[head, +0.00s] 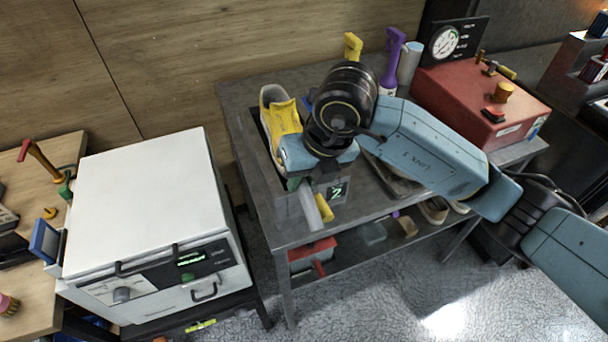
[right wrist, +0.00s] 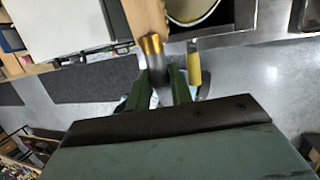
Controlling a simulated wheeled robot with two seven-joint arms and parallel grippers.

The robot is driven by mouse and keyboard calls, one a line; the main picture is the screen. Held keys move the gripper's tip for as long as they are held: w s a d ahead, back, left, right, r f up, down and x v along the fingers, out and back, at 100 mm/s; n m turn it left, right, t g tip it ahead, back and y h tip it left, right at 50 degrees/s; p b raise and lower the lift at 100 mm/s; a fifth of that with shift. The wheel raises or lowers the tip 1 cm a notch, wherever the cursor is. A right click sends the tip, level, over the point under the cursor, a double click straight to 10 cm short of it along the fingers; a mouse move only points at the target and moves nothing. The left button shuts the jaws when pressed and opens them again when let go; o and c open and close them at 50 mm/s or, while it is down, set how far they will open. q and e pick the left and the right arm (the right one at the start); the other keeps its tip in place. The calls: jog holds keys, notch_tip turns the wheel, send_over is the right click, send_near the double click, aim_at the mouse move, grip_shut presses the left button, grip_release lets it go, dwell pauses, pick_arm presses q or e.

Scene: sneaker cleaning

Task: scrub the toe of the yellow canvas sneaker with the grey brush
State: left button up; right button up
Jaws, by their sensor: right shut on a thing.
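The yellow canvas sneaker (head: 282,112) lies on the grey bench, its near end partly hidden behind my right gripper. My right gripper (head: 294,183) is at the sneaker's near end, pointing down toward the bench's front. It is shut on the grey brush (head: 310,206), whose grey handle shows below the jaws. A rounded, pale-rimmed shape (right wrist: 178,19) beside the bristles looks like the sneaker's end. I cannot tell whether they touch. My left gripper is out of view.
A purple bottle (head: 391,62) and a red box (head: 475,100) stand behind and right. A white machine (head: 150,200) is left, across a gap.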

jog(key=shift+d+b+x, duration=0.15)
jog(key=shift+b+x, duration=0.5)
jog(key=shift+x, duration=0.05)
jog(key=shift+d+b+x, duration=0.1)
jog(key=shift+b+x, duration=0.55)
jog(key=shift+w+d, duration=0.1)
jog(key=shift+d, duration=0.05)
jog(key=shift+w+d+b, duration=0.15)
jog(key=shift+w+d, duration=0.05)
jog(key=shift+d, duration=0.6)
jog(key=shift+w+d+b, duration=0.2)
jog(key=shift+w+d, duration=0.05)
jog(key=shift+d, duration=0.5)
jog(key=shift+w+d+b, duration=0.15)
jog(key=shift+w+d, duration=0.05)
jog(key=shift+d, duration=0.6)
grip_shut()
jog(key=shift+s+a+r+b, duration=0.1)
jog(key=shift+s+a+b, duration=0.2)
jog(key=shift+a, duration=0.55)
jog(key=shift+s+a+f+b, duration=0.1)
jog(key=shift+s+a+b, duration=0.15)
jog(key=shift+a, duration=0.55)
jog(key=shift+s+a+r+b, duration=0.1)
jog(key=shift+s+a+b, duration=0.15)
jog(key=shift+a, duration=0.6)
jog(key=shift+r, duration=0.1)
